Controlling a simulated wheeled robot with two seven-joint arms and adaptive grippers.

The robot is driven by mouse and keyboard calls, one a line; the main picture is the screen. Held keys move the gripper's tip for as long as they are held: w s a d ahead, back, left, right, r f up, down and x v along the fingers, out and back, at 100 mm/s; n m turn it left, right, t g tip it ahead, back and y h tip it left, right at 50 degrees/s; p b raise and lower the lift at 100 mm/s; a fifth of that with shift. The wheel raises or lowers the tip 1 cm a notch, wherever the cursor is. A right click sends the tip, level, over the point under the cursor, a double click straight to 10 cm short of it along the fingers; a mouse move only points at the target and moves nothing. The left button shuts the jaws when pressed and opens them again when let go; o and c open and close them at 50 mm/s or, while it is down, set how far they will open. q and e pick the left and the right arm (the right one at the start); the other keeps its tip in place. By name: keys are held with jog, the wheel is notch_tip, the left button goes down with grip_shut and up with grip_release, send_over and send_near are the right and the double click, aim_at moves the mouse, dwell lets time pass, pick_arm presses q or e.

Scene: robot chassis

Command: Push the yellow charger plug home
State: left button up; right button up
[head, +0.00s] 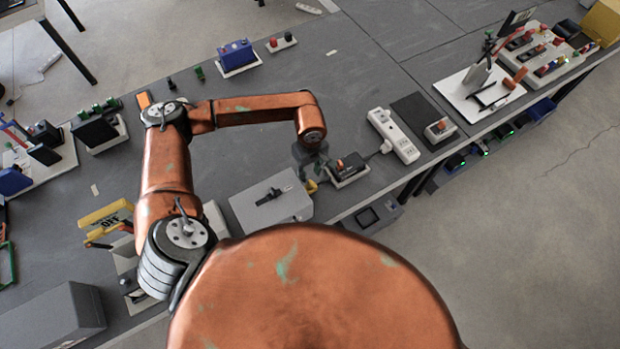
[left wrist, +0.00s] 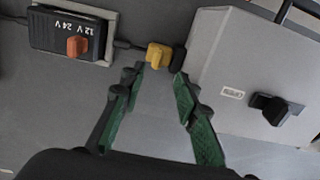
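The yellow charger plug (left wrist: 157,56) shows in the left wrist view at the top middle, with a black piece (left wrist: 178,57) on its right side against the wall of a grey box (left wrist: 225,75). A dark cord runs left from it to a black unit (left wrist: 72,37) marked 12V 24V. In the head view the plug (head: 311,186) is a small yellow spot beside the grey box (head: 270,200). My left gripper (left wrist: 159,72) is open, its green-padded fingers spread just short of the plug. I cannot tell how deep the plug sits. My right gripper is not in view.
The black unit has an orange switch (left wrist: 77,46). The grey box carries a black knob (left wrist: 276,108). A white power strip (head: 393,136) lies right of the unit in the head view, near the bench edge. The grey bench top (head: 340,85) behind is mostly clear.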

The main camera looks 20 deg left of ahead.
pick_arm(q)
jog(key=shift+r, duration=2.2)
